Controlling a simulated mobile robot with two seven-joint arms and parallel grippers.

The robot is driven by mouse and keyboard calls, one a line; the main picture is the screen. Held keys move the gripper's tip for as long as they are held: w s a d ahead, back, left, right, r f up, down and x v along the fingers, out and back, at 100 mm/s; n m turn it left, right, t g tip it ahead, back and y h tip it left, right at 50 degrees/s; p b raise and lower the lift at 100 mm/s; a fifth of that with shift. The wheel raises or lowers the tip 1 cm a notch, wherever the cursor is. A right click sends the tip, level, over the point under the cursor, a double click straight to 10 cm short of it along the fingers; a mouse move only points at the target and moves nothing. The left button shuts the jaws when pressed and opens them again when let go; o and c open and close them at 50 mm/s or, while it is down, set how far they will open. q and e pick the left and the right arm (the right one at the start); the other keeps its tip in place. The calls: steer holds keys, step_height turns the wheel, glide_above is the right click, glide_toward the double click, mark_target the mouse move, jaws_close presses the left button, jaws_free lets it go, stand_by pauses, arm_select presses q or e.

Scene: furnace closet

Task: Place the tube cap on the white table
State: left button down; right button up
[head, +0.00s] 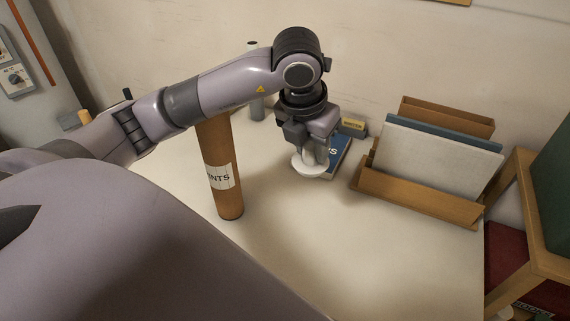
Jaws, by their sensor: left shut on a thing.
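The white tube cap (308,171) is a round disc near the middle of the head view. My left gripper (313,156) points down and is shut on it. The cap is low over the white table (330,245); I cannot tell whether it touches the table or the blue book beside it. A brown cardboard tube (225,190) with a white label stands upright on the table, left of the gripper. My left arm passes in front of the tube's top and hides it. My right gripper is not in view.
A wooden file holder (420,196) with folders stands at the right. A wooden shelf (530,225) is at the right edge. The table's front middle is clear.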

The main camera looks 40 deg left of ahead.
arm_select(q)
steer(key=shift+w+f, duration=0.1)
steer(key=shift+f, duration=0.15)
step_height(320, 180, down, 16)
steer(key=b, duration=0.9)
steer(key=shift+f+b, duration=0.1)
steer(key=shift+b, duration=0.25)
step_height(320, 180, down, 3)
steer(key=shift+f+b, duration=0.15)
steer(key=shift+b, duration=0.95)
steer(key=c, duration=1.2)
jaws_free()
steer(key=shift+f, duration=0.15)
steer(key=o, duration=0.4)
steer(key=shift+o, duration=0.2)
